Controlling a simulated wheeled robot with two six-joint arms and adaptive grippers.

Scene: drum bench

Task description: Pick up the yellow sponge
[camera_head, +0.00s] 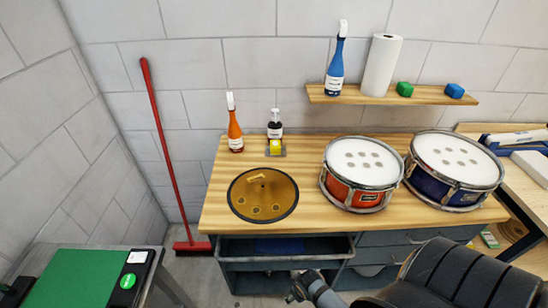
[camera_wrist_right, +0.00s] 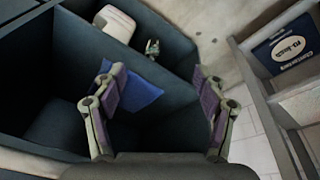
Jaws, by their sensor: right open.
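A small yellow block, which looks like the sponge (camera_head: 275,147), sits in a small grey holder (camera_head: 283,154) at the back of the wooden bench, in front of a dark bottle with a white label (camera_head: 275,127). My right gripper (camera_head: 302,288) is low at the front of the bench, by the open drawer and well away from the yellow block. In the right wrist view my right gripper (camera_wrist_right: 158,85) is open, with nothing between its fingers. The yellow block does not show there. My left gripper is not in view.
An open drawer (camera_head: 232,259) holds a blue cloth (camera_wrist_right: 140,95) and a white object (camera_wrist_right: 115,23). On the bench (camera_head: 310,146) are a brown disc (camera_head: 262,190), an orange bottle (camera_head: 234,125), a red drum (camera_head: 338,187) and a blue drum (camera_head: 432,188). A shelf (camera_head: 425,98) hangs above.

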